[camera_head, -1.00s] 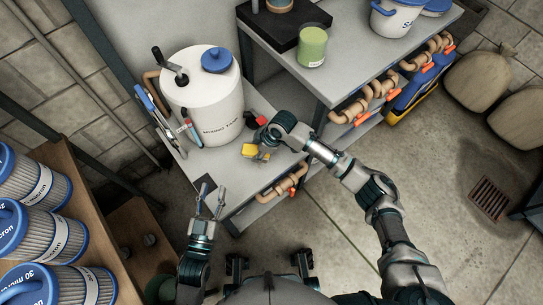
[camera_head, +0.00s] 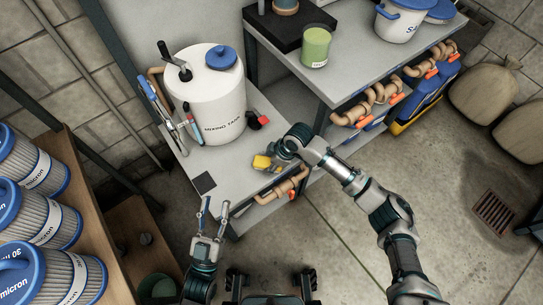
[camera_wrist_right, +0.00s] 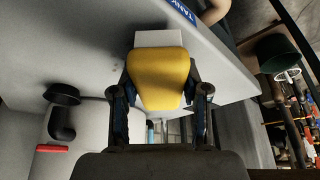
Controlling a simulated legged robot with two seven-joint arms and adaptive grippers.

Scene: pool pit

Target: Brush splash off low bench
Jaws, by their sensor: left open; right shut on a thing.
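The low bench (camera_head: 232,177) is a grey surface carrying a white mixing tank (camera_head: 208,100). My right gripper (camera_head: 270,160) is at the bench's front right part, shut on a yellow-handled brush (camera_head: 262,162). In the right wrist view the yellow handle (camera_wrist_right: 159,78) sits between both fingers, with a pale block (camera_wrist_right: 158,38) at its far end. Whether the brush touches the bench I cannot tell. I cannot make out any splash on the bench. My left gripper (camera_head: 213,208) is open and empty, in front of the bench's near left corner.
A dark square (camera_head: 204,183) lies on the bench's left end. Tools (camera_head: 172,112) stand at the tank's left, and a red and black fitting (camera_head: 258,120) is at its right. A higher bench (camera_head: 345,66) adjoins on the right. Blue-capped filters (camera_head: 38,215) fill the left shelf.

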